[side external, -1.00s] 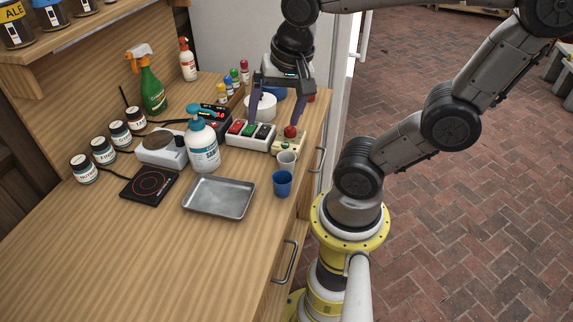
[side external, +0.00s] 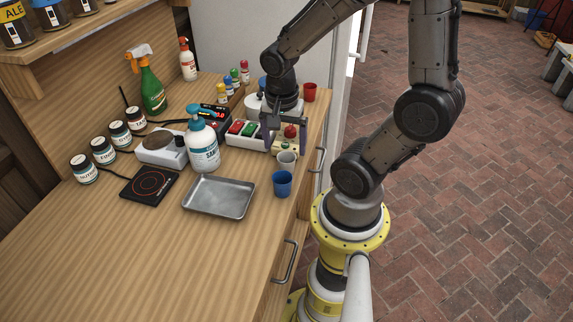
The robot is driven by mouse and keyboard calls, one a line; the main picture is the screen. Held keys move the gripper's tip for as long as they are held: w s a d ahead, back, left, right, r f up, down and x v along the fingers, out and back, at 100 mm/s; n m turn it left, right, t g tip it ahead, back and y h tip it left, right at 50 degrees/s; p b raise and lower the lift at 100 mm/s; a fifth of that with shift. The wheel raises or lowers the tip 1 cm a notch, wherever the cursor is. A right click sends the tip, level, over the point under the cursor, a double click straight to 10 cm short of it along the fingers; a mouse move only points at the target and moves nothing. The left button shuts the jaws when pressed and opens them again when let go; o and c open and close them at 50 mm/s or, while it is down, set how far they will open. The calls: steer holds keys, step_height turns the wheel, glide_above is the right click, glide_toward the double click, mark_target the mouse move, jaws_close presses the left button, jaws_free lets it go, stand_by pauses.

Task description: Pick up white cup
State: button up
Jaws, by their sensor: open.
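The white cup (side external: 286,161) stands upright on the wooden counter near its right edge, just behind a blue cup (side external: 282,184). The fingers look empty. Whether a fingertip touches the cup cannot be told from this view.
A white pump bottle (side external: 204,150), a metal tray (side external: 219,197) and a red cup (side external: 310,92) stand around. The front counter is clear.

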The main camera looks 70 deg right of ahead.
mark_target(286, 158)
steer(key=f, duration=0.4)
steer(key=shift+s+f, duration=0.1)
steer(key=shift+s, duration=0.15)
steer(key=shift+d+f, duration=0.1)
steer(key=shift+f, duration=0.45)
steer(key=c, duration=1.4)
steer(key=shift+r, duration=0.1)
